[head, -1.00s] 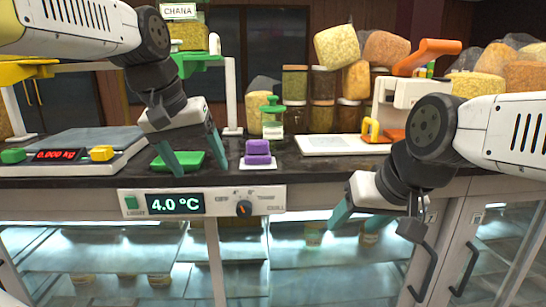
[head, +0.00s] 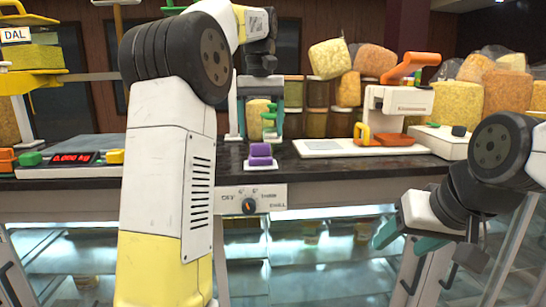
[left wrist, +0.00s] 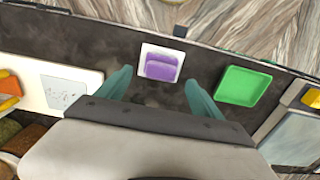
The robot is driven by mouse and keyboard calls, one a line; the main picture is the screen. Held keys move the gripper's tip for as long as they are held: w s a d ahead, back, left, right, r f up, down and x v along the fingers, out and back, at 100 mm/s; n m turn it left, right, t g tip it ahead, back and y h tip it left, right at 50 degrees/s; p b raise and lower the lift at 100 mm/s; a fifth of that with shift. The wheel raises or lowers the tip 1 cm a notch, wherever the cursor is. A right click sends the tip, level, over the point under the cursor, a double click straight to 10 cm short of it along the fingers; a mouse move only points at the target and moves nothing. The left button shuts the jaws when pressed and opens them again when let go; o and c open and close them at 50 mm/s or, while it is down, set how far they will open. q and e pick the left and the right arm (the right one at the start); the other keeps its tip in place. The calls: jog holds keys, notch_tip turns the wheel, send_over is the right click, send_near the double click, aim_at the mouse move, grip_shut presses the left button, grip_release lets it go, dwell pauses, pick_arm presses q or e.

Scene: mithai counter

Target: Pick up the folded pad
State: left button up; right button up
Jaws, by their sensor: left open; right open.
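The folded pad (head: 261,155) is purple and lies on a small white square (head: 250,164) near the counter's front edge. In the left wrist view the pad (left wrist: 161,68) shows ahead, in line with the gap between the fingers. My left gripper (head: 260,136) is open and empty, pointing down above and behind the pad in the head view, apart from it. It also shows in the left wrist view (left wrist: 159,76). My right gripper (head: 405,240) is open and empty, low in front of the counter at the right.
A green tray (left wrist: 243,86) lies beside the pad. A scale (head: 75,158) stands at the left. A green-lidded jar (head: 269,122) stands behind the pad. A white-and-orange machine (head: 395,108) with a white base stands to the right. My left arm hides part of the counter.

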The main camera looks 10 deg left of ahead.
aim_at(260, 144)
pick_arm(q)
notch_tip(260, 144, down, 5)
jog(key=shift+a+f, duration=0.1)
jog(key=shift+c, duration=0.3)
jog(key=c, duration=1.4)
